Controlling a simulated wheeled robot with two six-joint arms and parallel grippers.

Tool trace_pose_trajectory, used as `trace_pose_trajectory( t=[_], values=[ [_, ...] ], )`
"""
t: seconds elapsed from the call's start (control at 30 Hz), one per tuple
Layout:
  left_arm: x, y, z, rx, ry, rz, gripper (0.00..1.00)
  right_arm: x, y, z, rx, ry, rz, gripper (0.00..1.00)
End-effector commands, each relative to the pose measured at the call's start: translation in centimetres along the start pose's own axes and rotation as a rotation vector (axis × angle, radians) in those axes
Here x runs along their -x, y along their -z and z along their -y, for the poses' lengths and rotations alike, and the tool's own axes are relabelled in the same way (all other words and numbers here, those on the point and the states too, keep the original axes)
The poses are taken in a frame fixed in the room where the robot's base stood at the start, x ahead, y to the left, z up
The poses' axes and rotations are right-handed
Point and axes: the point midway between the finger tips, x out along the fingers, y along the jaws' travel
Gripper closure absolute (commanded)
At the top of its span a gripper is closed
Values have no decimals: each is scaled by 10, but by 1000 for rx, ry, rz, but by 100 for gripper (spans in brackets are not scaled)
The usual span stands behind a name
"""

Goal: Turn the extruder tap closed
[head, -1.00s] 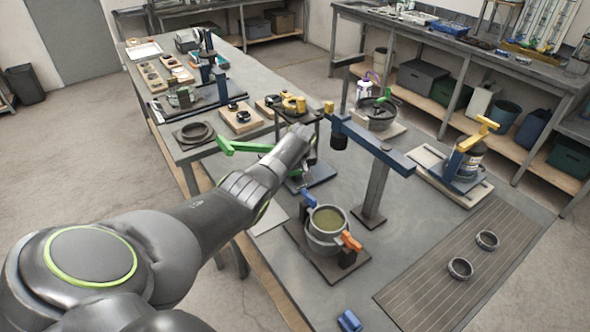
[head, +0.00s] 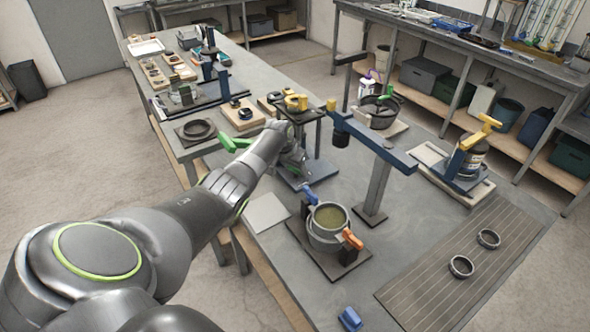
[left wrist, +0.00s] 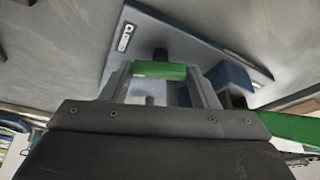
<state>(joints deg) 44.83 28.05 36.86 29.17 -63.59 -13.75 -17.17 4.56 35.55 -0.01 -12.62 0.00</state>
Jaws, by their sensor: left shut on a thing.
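The extruder appears to be the dark stand (head: 312,118) on a blue base plate (head: 318,174), partly hidden behind my left arm. A long green lever (head: 232,143) sticks out to its left; a green bar (left wrist: 285,128) also shows at the right of the left wrist view. My left gripper (head: 300,170) is down in front of the stand, above the base plate. In the left wrist view, my left gripper (left wrist: 160,76) is shut on a short green handle (left wrist: 160,70), which looks like the tap. A dark round part (left wrist: 160,54) shows just beyond it. My right gripper is out of view.
A pot with an orange handle (head: 353,239) stands on a dark plate in front. A blue beam on a grey post (head: 376,190) is close on the right. A black pan (head: 380,112) and a yellow-handled clamp stand (head: 470,165) are farther right. Bare table lies between.

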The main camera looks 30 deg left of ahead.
Motion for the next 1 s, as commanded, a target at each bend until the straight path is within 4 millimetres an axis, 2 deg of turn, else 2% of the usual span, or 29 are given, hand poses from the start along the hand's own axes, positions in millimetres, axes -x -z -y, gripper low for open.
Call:
trace_pose_trajectory(
  t=[0.03, 0.2, 0.5, 1.0],
  values=[
    [-4, -1, 1, -36, -15, -2, 68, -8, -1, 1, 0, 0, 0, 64],
    [-4, -1, 2, -164, -67, -1, 68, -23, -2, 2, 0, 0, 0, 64],
    [-3, 0, 4, -319, -131, 0, 68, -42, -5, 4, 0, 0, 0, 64],
    [0, 0, 4, -382, -157, 2, 68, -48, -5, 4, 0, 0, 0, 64]
  ],
)
